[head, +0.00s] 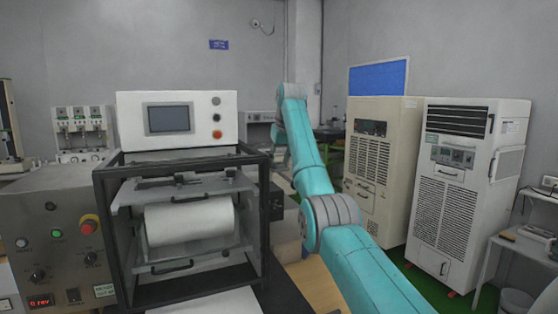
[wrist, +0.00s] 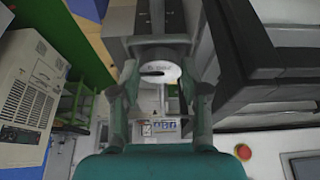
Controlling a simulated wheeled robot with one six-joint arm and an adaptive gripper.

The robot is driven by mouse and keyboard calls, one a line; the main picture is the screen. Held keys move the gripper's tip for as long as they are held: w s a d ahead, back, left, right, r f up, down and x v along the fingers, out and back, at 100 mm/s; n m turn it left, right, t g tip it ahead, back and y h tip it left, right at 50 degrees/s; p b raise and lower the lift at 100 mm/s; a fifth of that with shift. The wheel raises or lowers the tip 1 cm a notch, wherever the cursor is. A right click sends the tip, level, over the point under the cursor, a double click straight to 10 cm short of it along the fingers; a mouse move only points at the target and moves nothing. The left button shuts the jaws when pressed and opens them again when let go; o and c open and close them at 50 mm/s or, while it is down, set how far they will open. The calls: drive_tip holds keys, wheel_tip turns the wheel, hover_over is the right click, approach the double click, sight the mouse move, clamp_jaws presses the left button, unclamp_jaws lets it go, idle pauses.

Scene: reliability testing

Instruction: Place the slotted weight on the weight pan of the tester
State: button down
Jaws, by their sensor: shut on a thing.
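The slotted weight (wrist: 158,73) is a pale round disc with a dark slot, in the upper middle of the wrist view. My gripper (wrist: 160,82) is shut on it, with one finger at each side of the disc. In the head view my teal arm reaches forward past the black-framed machine, and the gripper and weight are hidden. I cannot tell which machine is the tester, and I cannot make out the weight pan in either view.
The black-framed machine with a white roller (head: 190,222) stands left of my arm. A control box (head: 60,245) with a red button is at far left. Two beige cabinets (head: 375,165) (head: 460,195) stand right. A small bench unit (head: 82,130) stands behind left.

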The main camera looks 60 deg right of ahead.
drive_tip(key=c, duration=0.5)
unclamp_jaws()
drive_tip(key=shift+r, duration=0.1)
